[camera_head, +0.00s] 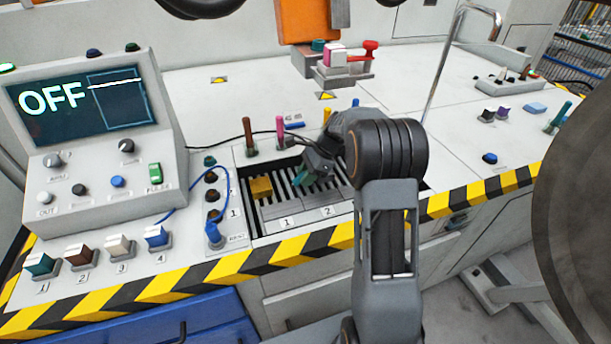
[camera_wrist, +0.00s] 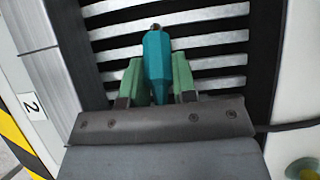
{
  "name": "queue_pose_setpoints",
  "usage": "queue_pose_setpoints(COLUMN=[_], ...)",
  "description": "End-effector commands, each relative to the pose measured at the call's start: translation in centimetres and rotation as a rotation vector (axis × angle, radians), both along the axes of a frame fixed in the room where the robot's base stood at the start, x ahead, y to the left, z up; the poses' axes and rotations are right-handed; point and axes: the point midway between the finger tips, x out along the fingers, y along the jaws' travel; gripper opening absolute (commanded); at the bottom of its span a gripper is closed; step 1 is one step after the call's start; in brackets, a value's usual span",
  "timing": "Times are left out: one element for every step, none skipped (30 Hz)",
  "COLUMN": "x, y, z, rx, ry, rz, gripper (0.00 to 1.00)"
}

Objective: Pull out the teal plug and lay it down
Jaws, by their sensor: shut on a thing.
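The teal plug (camera_wrist: 156,62) is between the two green fingers of my gripper (camera_wrist: 158,85) in the wrist view, with its dark tip pointing away from the gripper. The gripper is shut on it. Behind the plug lies a slatted metal grate (camera_wrist: 200,34). In the head view my gripper (camera_head: 303,177) is over the slatted recess (camera_head: 270,211) in the console top, and the arm partly covers it. I cannot tell whether the plug touches the slats.
A yellow block (camera_head: 261,188) sits at the left of the recess. Brown (camera_head: 250,136) and pink (camera_head: 281,132) upright handles stand behind it. A column of sockets with a blue plug (camera_head: 214,236) and blue cable is to the left. A screen panel (camera_head: 85,105) reads OFF.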

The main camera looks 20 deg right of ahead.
Motion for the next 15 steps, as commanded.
queue_pose_setpoints(x=[0.00,0.00,0.00,0.00,0.00,0.00,0.00,0.00,0.00,0.00,0.00,0.00,0.00,0.00,0.00], y=[0.00,0.00,0.00,0.00,0.00,0.00,0.00,0.01,0.00,0.00,0.00,0.00,0.00,0.00,0.00], z=[-0.26,-0.30,-0.32,-0.32,-0.31,-0.30,-0.28,-0.27,-0.26,-0.26,-0.26,-0.26,-0.26,-0.26,-0.26], rx=[0.000,0.000,0.000,0.000,0.000,0.000,0.000,0.000,0.000,0.000,0.000,0.000,0.000,0.000,0.000], ry=[0.000,0.000,0.000,0.000,0.000,0.000,0.000,0.000,0.000,0.000,0.000,0.000,0.000,0.000,0.000], rz=[0.000,0.000,0.000,0.000,0.000,0.000,0.000,0.000,0.000,0.000,0.000,0.000,0.000,0.000,0.000], gripper=[0.02,0.02,0.02,0.02,0.02,0.02,0.02,0.02,0.02,0.02,0.02,0.30,0.33,0.36,0.39])
